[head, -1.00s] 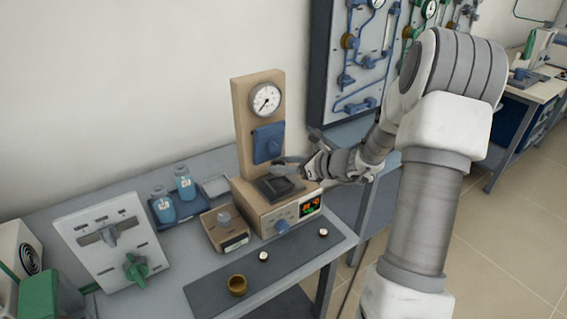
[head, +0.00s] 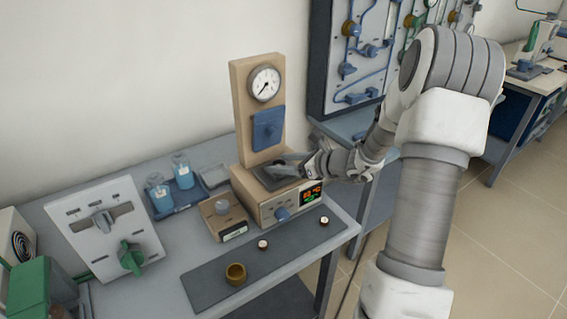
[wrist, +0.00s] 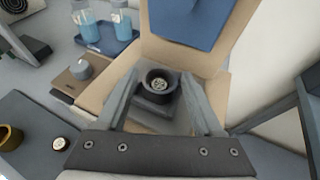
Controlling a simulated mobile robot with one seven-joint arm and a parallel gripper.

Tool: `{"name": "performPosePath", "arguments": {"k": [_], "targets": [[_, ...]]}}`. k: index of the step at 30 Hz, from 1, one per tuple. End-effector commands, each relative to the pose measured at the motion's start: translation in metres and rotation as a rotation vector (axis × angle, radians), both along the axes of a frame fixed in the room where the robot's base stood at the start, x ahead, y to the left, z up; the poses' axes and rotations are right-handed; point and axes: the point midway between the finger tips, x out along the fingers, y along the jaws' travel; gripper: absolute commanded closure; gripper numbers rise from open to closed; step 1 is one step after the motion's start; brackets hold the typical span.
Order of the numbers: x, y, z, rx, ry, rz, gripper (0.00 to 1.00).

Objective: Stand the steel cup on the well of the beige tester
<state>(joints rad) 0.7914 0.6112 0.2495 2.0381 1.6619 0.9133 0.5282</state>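The beige tester (head: 262,207) stands on the bench with a gauge column at its back and a lit display. In the wrist view a dark grey round cup (wrist: 149,91), apparently the steel cup, sits over the dark square plate (wrist: 152,111) on the tester's top. It looks upright, with a pale patterned disc inside. My gripper (wrist: 160,76) has its fingers apart on either side of the cup, with small gaps showing. In the head view my gripper (head: 290,163) is low over the tester's top and partly hides the plate; the cup is not clear there.
A dark mat (head: 212,287) in front carries a brass cup (head: 236,273) and two small pale-topped pieces (head: 263,245). A small beige box (head: 223,222), blue bottles (head: 182,174) and a white control panel (head: 103,237) stand to the left. The tester's column (head: 264,120) rises behind.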

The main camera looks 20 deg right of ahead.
Motion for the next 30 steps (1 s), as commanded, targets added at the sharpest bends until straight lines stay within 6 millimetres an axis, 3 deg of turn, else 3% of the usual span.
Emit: {"name": "performPosePath", "arguments": {"k": [3,14,20,30], "targets": [[0.0,0.0,0.0,0.0,0.0,0.0,0.15],[-0.005,-0.004,0.003,-0.001,0.0,-0.002,0.15],[-0.031,-0.022,0.018,-0.002,0.001,-0.005,0.15],[-0.096,-0.065,0.05,-0.001,-0.001,-0.005,0.15]]}}
